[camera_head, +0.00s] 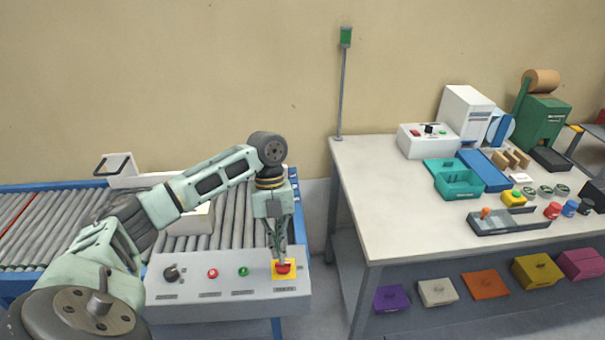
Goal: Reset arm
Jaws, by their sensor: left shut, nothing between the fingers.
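My left arm reaches in from the lower left, and its wrist bends down over the right end of a grey control panel (215,305). My left gripper (282,260) is shut and empty, pointing down. Its fingertips are at the red button (283,267) on a yellow square base (292,277); I cannot tell whether they touch it. My right gripper does not show.
A roller conveyor (50,225) with blue edges runs behind the panel, with a white box (190,218) partly behind my arm. A white table (395,215) with a teal bin (460,183) and other items stands right, with a signal pole (342,95) at its corner.

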